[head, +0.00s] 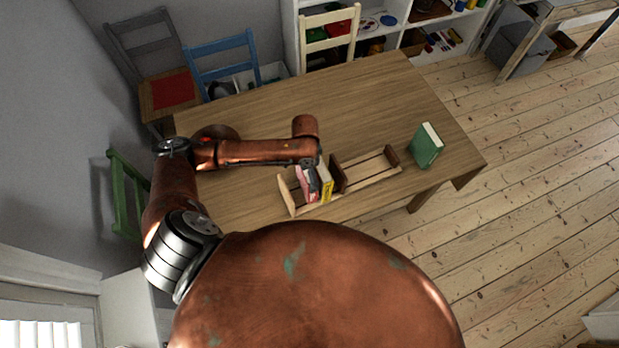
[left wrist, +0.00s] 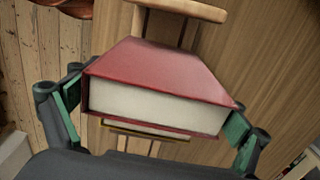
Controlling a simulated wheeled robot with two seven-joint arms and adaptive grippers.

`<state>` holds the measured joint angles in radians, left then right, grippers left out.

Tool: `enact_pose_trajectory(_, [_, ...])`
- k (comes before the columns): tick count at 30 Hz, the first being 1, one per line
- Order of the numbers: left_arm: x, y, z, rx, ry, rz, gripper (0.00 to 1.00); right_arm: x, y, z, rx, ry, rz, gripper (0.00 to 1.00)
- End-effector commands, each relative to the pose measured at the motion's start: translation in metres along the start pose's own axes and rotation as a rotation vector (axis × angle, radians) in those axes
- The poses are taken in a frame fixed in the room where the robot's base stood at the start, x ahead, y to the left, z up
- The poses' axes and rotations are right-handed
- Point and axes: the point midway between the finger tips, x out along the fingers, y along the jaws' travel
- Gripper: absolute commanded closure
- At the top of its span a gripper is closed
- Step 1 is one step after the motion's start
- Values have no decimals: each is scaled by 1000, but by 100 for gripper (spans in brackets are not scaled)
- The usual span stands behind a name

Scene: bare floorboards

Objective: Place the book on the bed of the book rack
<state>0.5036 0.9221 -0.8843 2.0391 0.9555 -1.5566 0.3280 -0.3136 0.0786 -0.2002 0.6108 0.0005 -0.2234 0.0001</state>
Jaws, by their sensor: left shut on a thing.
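The wooden book rack (head: 366,179) lies along the table's near edge. A red book (head: 302,184) is in my left gripper (head: 313,178), upright over the left part of the rack's bed. In the left wrist view the red book (left wrist: 160,85) shows its cover and white page edges between the two green-padded fingers, which are shut on it. I cannot tell whether it touches the bed. A yellow book (head: 326,180) stands upright in the rack just right of the red one. My right gripper is out of view.
A dark brown upright piece (head: 337,174) stands right of the yellow book. The rack's right half is empty. A green book (head: 426,147) stands on the table (head: 270,105) right of the rack. Chairs and a white shelf are behind the table.

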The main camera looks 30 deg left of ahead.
Motion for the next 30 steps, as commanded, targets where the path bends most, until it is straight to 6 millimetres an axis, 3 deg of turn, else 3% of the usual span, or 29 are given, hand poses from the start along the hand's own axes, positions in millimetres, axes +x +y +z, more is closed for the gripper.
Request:
enact_pose_trajectory(5, [11,-1,-1,-1,1,-2,52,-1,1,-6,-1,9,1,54])
enact_pose_trajectory(13, [42,0,-2,1,1,-1,52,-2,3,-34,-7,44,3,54])
enact_pose_trajectory(25, [47,0,-3,3,3,-2,52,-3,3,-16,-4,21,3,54])
enact_pose_trajectory(26, [48,0,-3,3,1,-1,5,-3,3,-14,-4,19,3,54])
enact_pose_trajectory(30, [48,0,-2,3,1,-1,0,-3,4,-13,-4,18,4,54])
